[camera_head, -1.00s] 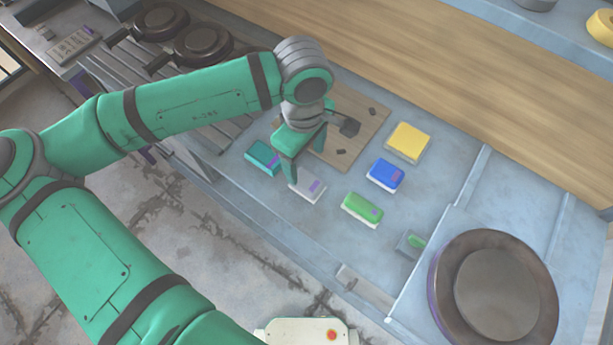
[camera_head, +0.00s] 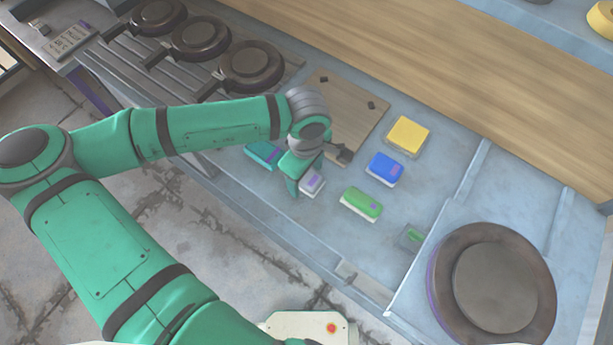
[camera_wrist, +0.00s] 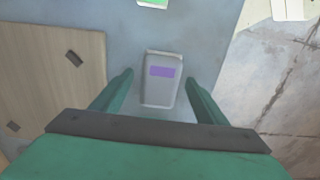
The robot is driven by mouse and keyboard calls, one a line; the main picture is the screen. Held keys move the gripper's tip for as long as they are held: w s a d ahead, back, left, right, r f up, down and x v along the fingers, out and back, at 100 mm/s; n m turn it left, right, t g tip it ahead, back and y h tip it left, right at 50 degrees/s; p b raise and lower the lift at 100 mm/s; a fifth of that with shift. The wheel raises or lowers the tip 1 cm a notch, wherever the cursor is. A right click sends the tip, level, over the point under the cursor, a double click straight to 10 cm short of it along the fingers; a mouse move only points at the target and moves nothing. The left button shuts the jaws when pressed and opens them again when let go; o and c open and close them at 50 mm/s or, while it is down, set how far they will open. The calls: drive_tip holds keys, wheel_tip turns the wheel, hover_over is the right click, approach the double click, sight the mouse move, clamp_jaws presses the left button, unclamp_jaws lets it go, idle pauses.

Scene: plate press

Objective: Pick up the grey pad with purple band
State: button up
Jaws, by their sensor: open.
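The grey pad with purple band (camera_head: 313,183) lies on the blue-grey counter, partly hidden behind my gripper in the head view. In the wrist view the grey pad (camera_wrist: 161,82) shows almost whole, with its purple band across the upper middle. My gripper (camera_head: 305,187) is open and low over the counter at the pad. In the wrist view my gripper's fingers (camera_wrist: 160,92) stand on either side of the pad, with a gap on each side. I cannot tell how far the fingertips are above the counter.
A teal pad (camera_head: 262,155) lies close to the left. Green (camera_head: 362,203), blue (camera_head: 385,168) and yellow (camera_head: 408,135) pads lie to the right. A wooden board (camera_head: 345,100) is behind. A large round plate (camera_head: 497,285) stands at the right. The counter's front edge is near.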

drive_tip(key=shift+f, duration=0.2)
drive_tip(key=c, duration=1.1)
drive_tip(key=shift+c, duration=0.2)
drive_tip(key=shift+r, duration=0.1)
